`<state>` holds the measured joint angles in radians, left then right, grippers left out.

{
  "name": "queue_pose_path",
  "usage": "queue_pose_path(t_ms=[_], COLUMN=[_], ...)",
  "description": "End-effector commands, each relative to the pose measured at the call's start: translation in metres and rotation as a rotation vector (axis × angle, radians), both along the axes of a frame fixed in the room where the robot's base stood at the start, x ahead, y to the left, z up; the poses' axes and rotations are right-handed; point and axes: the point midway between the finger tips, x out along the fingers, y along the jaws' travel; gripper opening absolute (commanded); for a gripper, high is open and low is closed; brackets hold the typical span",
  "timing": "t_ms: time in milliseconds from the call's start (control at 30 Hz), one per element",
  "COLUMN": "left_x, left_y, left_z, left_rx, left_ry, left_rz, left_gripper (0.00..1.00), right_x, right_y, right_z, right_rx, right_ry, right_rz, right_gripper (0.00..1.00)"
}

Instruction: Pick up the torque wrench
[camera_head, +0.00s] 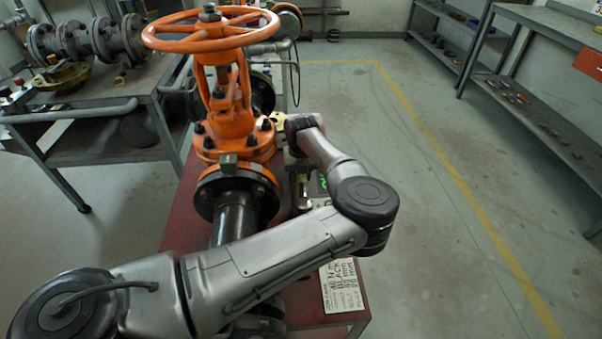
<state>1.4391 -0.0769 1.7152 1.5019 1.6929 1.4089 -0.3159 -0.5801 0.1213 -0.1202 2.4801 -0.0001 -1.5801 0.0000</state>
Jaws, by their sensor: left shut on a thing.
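My left arm comes in from the lower left, bends at a dark round joint and reaches back up to the right side of the orange gate valve (229,122). Its gripper (281,122) is at the valve's flange, small in the view and partly hidden by my own wrist. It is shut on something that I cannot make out. A grey device with a green lit display (323,182) shows just below the wrist, partly behind my forearm. I cannot tell whether it is the torque wrench, and no other wrench shows clearly. My right gripper is not in view.
The valve has an orange handwheel (212,31) and a dark lower pipe (236,217) on a red stand (184,215). A printed card (342,287) lies at the stand's right. A metal table (90,97) with flanged parts is at left. Shelves (541,110) line the right; floor between is clear.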

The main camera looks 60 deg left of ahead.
Motion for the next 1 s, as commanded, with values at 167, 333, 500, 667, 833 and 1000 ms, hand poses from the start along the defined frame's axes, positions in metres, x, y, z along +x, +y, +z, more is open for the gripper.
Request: queue_pose_path(t_ms=[167, 333, 500, 667, 833, 1000], left_x=[0.001, 0.001, 0.001, 0.001, 0.014, 0.038], left_y=[0.001, 0.001, 0.001, 0.000, -0.004, -0.012], left_z=[0.002, 0.004, 0.017, 0.038, 0.053, 0.069], left_rx=[0.002, 0.002, 0.003, 0.002, 0.002, 0.001], left_ry=[-0.002, -0.002, -0.004, -0.003, -0.003, -0.004], left_rz=[0.000, 0.000, 0.000, -0.001, -0.005, -0.005], left_gripper=[0.00, 0.00, 0.00, 0.00, 0.00, 0.00], right_x=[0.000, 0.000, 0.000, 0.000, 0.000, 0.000], right_y=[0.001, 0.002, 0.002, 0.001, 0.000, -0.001], right_z=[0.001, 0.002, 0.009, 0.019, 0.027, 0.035], right_rx=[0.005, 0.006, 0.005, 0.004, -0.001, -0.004], right_ry=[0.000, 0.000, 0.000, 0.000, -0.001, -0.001], right_rz=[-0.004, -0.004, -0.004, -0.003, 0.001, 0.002], right_gripper=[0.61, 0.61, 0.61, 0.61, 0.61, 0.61])
